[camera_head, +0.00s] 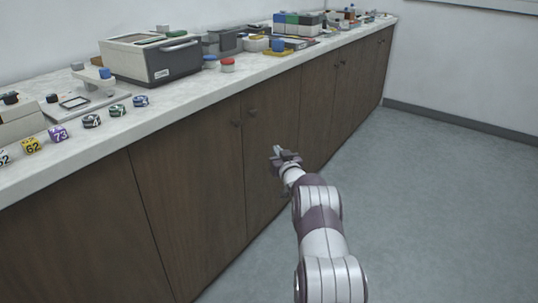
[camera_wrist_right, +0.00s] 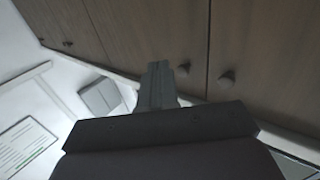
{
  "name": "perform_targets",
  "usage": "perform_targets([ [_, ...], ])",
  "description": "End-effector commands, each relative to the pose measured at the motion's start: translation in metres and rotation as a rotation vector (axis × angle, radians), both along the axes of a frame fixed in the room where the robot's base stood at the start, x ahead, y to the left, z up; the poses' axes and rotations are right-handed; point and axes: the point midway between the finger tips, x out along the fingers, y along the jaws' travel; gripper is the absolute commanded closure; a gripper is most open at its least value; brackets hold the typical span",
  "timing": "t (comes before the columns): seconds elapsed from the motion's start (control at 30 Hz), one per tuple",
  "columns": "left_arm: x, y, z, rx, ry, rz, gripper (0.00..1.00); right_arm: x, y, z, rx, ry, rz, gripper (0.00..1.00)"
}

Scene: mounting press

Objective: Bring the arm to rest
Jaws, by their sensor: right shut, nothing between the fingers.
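My right arm (camera_head: 325,245) reaches forward from the bottom of the head view. My right gripper (camera_head: 283,156) is shut and empty, in front of the brown cabinet doors and below the counter's front edge. In the right wrist view the closed fingers (camera_wrist_right: 157,84) point toward the cabinet doors, with nothing between them. My left gripper shows in neither view.
The counter (camera_head: 140,124) runs along the left wall above brown cabinet doors (camera_head: 190,190) with small knobs. It holds a grey press-like machine (camera_head: 150,60), numbered pieces, jars and boxes. The grey floor (camera_head: 440,200) to the right is clear.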

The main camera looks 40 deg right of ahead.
Motion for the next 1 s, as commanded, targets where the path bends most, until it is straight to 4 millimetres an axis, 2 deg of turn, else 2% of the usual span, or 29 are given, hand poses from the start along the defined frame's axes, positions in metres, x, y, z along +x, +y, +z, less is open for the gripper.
perform_targets([
  [0.03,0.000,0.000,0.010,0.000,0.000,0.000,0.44,-0.011,-0.005,0.005,0.002,0.002,-0.004,1.00],
  [0.23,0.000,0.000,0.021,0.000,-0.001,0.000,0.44,-0.042,-0.017,0.003,0.000,0.001,-0.003,1.00],
  [0.37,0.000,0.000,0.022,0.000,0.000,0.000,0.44,-0.050,-0.019,0.001,0.000,0.000,-0.001,1.00],
  [0.57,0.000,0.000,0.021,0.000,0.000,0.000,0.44,-0.050,-0.019,0.000,-0.005,0.001,-0.001,1.00],
  [0.67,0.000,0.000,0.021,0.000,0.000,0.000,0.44,-0.055,-0.026,-0.019,-0.004,0.091,-0.040,1.00],
  [0.77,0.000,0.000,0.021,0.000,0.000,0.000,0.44,-0.079,-0.028,-0.074,0.071,0.280,-0.110,1.00],
  [0.8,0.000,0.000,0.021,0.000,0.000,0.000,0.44,-0.098,-0.023,-0.098,0.119,0.398,-0.147,1.00],
  [0.87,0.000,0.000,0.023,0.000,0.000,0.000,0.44,-0.129,0.008,-0.122,0.199,0.609,-0.176,1.00],
  [0.93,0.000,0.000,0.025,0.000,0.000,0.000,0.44,-0.164,0.061,-0.130,0.270,0.828,-0.166,1.00],
  [0.97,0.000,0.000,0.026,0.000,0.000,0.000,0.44,-0.179,0.085,-0.129,0.294,0.909,-0.154,1.00],
  [1.0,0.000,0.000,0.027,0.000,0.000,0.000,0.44,-0.200,0.117,-0.126,0.321,1.010,-0.133,1.00],
])
